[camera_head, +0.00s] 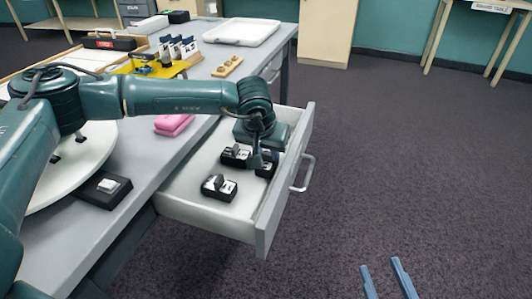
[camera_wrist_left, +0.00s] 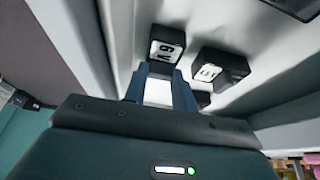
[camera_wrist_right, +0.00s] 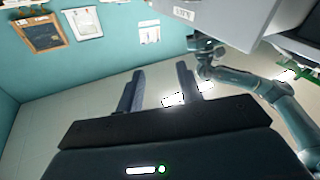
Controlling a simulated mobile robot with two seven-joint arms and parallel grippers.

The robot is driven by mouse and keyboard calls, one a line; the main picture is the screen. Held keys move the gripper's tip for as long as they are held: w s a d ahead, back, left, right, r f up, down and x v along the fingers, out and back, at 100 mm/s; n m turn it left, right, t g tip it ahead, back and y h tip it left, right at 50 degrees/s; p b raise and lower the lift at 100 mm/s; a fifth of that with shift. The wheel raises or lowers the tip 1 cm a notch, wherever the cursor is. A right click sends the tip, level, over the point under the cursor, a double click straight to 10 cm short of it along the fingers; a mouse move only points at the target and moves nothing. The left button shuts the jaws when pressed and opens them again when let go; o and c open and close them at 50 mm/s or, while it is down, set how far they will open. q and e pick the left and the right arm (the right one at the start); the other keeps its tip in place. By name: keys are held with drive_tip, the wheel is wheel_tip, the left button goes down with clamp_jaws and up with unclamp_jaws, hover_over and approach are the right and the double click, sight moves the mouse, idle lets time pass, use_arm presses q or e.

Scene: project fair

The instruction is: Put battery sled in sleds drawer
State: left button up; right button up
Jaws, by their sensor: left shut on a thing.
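The open sleds drawer (camera_head: 205,207) is pale grey and pulled out from the bench. My left gripper (camera_head: 257,160) points down inside it, shut on a black battery sled (camera_head: 269,168) with a white label. That sled shows at the fingertips in the left wrist view (camera_wrist_left: 167,44), low in the drawer; I cannot tell whether it touches the floor. My right gripper (camera_head: 386,280) is open and empty over the carpet, away from the drawer.
A black pad with a pale block (camera_head: 106,187) lies at the bench's near edge. A pink stack (camera_head: 173,124), a yellow board (camera_head: 150,67), a wooden block with knobs (camera_head: 227,66) and a white tray (camera_head: 240,31) lie further back. The floor right of the drawer is clear.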

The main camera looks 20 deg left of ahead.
use_arm(q)
drive_tip(key=shift+r, duration=0.1)
drive_tip(key=o, duration=0.8)
drive_tip(key=shift+c, duration=0.2)
drive_tip(key=shift+r, duration=0.1)
drive_tip(key=p+v, duration=0.3)
drive_tip(key=v, duration=0.9)
use_arm(e)
drive_tip(key=shift+w+d+m+g+h, duration=0.2)
drive_tip(key=shift+d+m+g+h, duration=0.45)
drive_tip(key=shift+m+g+h, duration=0.2)
drive_tip(key=shift+r, duration=0.1)
